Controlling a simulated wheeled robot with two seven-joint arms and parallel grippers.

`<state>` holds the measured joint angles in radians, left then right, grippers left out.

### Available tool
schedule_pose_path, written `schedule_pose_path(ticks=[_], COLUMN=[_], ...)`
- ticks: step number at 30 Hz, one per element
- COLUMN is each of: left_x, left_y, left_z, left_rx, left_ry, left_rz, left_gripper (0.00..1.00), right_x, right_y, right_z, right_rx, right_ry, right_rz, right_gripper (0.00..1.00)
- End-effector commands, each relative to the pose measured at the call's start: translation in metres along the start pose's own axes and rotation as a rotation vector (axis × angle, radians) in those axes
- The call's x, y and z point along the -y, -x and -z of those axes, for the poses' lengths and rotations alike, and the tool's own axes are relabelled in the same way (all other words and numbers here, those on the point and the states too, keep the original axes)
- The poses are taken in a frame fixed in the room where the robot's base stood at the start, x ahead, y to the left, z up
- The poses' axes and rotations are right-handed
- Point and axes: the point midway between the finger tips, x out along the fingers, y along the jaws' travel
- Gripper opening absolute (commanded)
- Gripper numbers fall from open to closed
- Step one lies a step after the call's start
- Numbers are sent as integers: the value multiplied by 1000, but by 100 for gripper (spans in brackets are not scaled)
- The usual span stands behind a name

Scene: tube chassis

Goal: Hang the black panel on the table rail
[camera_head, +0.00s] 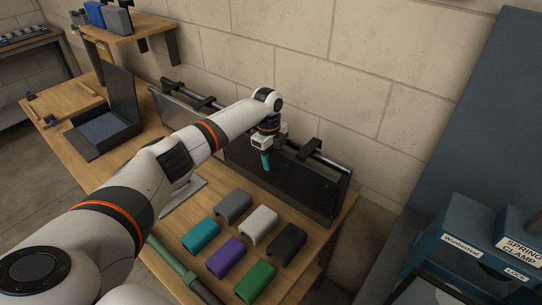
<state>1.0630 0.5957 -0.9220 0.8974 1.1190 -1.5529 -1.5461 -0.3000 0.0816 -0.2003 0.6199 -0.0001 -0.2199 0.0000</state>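The black panel (290,180) is upright at the back edge of the table (226,287), just in front of and below the dark rail (331,161). A black clamp or hook (308,148) sits on the rail above the panel's right part. Whether the panel bears on the rail or the tabletop is hard to tell. My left gripper (265,158) points down in front of the panel's upper left part. A small teal piece shows at its tip; whether it is a fingertip or a held thing is unclear. My forearm hides part of the rail. My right gripper is out of view.
Teal (201,235), grey (233,206), white (262,224), purple (226,257), green (255,281) and black (287,243) covers stand on the table. A green tube (170,259) lies at the front edge. An open dark case (105,132) is at left; blue bins (470,245) stand at right.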

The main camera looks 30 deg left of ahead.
Motion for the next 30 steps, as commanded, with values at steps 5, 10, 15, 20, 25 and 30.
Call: schedule_pose_path(ticks=[5, 10, 15, 20, 25, 30], left_x=[2, 1, 0, -1, -1, -1], left_y=[-3, 5, 34, 70, 101, 117], left_z=[2, 2, 1, 0, -1, -1], left_rx=[-1, -1, -1, -1, -2, -1], left_ry=[2, 2, 1, 1, 1, 0], left_rz=[6, 2, -3, -3, -2, 0], left_gripper=[42, 42, 42, 42, 42, 42], right_x=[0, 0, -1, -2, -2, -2], right_y=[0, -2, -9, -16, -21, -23], right_z=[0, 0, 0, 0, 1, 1], right_rx=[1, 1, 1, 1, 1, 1], right_ry=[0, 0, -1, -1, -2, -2], right_rz=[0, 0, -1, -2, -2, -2], right_gripper=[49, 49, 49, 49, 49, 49])
